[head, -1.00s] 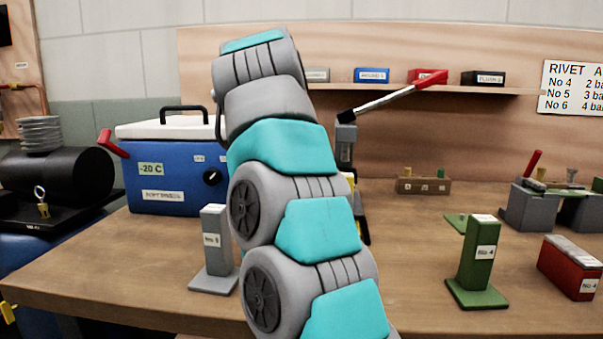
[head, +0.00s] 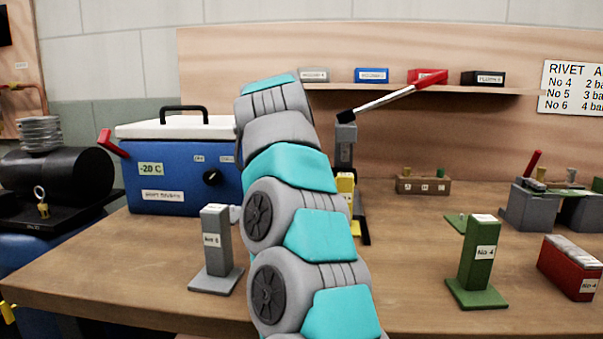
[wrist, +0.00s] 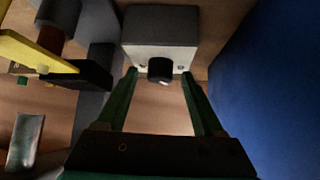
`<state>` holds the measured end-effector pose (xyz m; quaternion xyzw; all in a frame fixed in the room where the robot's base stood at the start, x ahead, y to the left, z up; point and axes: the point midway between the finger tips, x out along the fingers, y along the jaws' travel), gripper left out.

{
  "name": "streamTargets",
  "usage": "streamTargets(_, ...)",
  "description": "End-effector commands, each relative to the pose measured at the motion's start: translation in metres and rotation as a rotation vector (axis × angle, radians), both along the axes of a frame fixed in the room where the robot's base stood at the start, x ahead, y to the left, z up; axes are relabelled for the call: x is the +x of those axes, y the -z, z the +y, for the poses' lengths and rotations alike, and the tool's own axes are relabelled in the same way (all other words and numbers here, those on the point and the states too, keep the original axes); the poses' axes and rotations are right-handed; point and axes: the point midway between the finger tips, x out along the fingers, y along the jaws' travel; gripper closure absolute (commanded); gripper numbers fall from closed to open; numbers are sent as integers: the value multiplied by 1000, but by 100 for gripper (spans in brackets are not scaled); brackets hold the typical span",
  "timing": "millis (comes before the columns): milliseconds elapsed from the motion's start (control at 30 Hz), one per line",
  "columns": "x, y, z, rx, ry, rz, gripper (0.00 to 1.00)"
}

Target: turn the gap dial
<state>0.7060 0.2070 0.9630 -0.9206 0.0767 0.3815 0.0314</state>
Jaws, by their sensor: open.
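A black knob (wrist: 160,70), which looks like the gap dial, sits on the front of a pale box (wrist: 140,53) at the top middle of the wrist view. My gripper (wrist: 160,76) is open, with its green fingers on either side of the knob. I cannot tell whether they touch it or are still short of it. In the head view, my arm hides the gripper and the knob. The press (head: 345,150) with a red-handled lever (head: 405,92) stands just right of my arm. Its yellow part (wrist: 35,55) seems to show at left in the wrist view.
A blue cooler (head: 180,165) stands left of my arm; its blue side (wrist: 270,80) fills the wrist view's right. A grey post (head: 215,240) stands at the front. A green post (head: 480,255) and a red box (head: 570,265) stand at right. Bare bench lies between.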

Motion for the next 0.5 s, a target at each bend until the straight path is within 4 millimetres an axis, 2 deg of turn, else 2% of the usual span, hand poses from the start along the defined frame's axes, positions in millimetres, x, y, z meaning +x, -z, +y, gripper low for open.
streamTargets(167, 0, 0, 0, 0, 0, 0, 32)
streamTargets(500, 0, 0, 0, 1, 1, 0, 70)
